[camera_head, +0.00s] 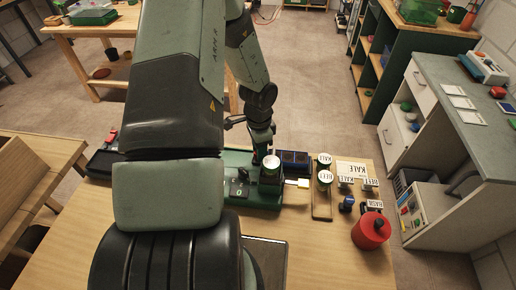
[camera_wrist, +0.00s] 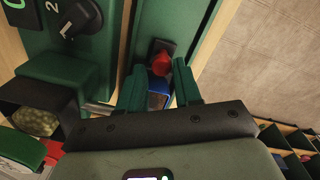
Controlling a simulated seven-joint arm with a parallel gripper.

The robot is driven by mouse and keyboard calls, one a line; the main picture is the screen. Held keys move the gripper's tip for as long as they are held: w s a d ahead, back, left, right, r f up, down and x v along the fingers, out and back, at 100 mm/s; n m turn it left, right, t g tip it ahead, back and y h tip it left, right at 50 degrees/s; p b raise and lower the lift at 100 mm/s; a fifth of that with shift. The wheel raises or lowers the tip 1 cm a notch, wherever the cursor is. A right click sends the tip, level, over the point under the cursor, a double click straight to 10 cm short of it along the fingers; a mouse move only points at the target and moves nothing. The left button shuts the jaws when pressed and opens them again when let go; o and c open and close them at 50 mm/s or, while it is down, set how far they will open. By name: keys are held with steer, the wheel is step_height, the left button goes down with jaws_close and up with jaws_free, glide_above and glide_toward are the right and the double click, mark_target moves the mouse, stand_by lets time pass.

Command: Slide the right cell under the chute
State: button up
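The green rack base (camera_head: 250,200) lies on the table with a dial (camera_head: 238,190) on it. A round labelled can (camera_head: 270,163) stands at its right end. Dark blue cells (camera_head: 294,158) sit just right of the can. In the wrist view, my gripper (camera_wrist: 160,88) has two green fingers apart. A blue piece (camera_wrist: 157,98) and a red piece (camera_wrist: 182,78) show between or just beyond them. I cannot tell if the fingers touch them. A dark cell with mottled green filling (camera_wrist: 36,121) is at the left. My fingertips are hidden in the head view.
Capped pots (camera_head: 324,160) stand on a wooden strip right of the rack, with small labelled pieces and a KALE card (camera_head: 352,170) beside them. A red container (camera_head: 370,232) stands at the table's right front. A red piece (camera_head: 111,136) shows at the rack's left end.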

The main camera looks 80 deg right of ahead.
step_height(320, 180, up, 11)
steer(key=shift+d, duration=0.2)
stand_by(0.3)
steer(key=shift+w+f, duration=0.1)
steer(key=shift+w, duration=0.1)
stand_by(0.3)
